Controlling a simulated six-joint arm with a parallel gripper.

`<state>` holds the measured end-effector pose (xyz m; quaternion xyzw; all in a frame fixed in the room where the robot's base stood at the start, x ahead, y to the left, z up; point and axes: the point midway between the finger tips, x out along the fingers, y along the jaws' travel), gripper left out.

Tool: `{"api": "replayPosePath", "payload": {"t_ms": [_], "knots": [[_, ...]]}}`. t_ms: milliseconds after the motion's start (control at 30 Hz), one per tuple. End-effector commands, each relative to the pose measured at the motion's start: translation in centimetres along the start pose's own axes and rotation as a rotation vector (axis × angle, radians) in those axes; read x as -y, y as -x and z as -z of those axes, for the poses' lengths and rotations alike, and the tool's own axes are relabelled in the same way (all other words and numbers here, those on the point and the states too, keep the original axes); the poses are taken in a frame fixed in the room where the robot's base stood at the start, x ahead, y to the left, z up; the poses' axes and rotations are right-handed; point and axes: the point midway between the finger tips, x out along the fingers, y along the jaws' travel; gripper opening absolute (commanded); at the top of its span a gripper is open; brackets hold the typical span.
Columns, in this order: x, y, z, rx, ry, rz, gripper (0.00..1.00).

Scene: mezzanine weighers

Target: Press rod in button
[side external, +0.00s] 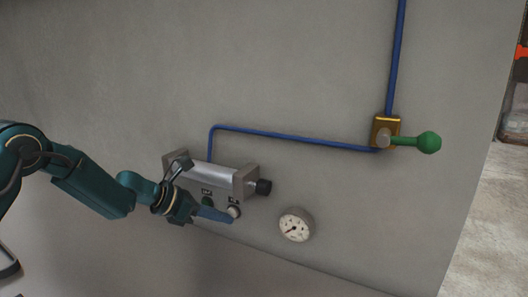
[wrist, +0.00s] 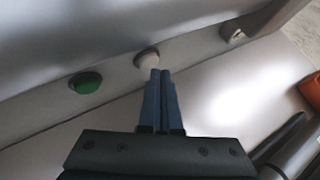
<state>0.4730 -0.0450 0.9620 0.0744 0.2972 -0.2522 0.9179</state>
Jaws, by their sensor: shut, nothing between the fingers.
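A silver unit (side external: 215,178) on the grey wall carries a green button (side external: 207,202) and a white button (side external: 235,211). The wrist view shows the green button (wrist: 86,82) at left and the white button (wrist: 147,59) nearer the middle. My gripper (side external: 229,217) is shut and empty, its blue fingers together. In the wrist view its fingertips (wrist: 160,73) are just beside the white button, on its lower right. I cannot tell whether they touch it. A black round end piece (side external: 263,187) sticks out from the unit's right end. No separate rod can be made out with certainty.
A round dial gauge (side external: 296,225) is on the wall right of the unit. A blue pipe (side external: 290,136) runs to a brass valve (side external: 385,131) with a green handle (side external: 429,142). The wall between them is bare.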

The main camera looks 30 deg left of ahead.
Motion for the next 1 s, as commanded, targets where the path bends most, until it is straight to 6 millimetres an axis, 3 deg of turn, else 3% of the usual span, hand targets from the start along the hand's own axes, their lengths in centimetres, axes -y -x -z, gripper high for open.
{"api": "replayPosePath", "payload": {"t_ms": [533, 1000], "knots": [[0.5, 0.6, 0.4, 0.0, 0.0, 0.0, 0.0], [2.6, 3.5, 2.5, 0.001, 0.0, 0.001, 0.0]]}}
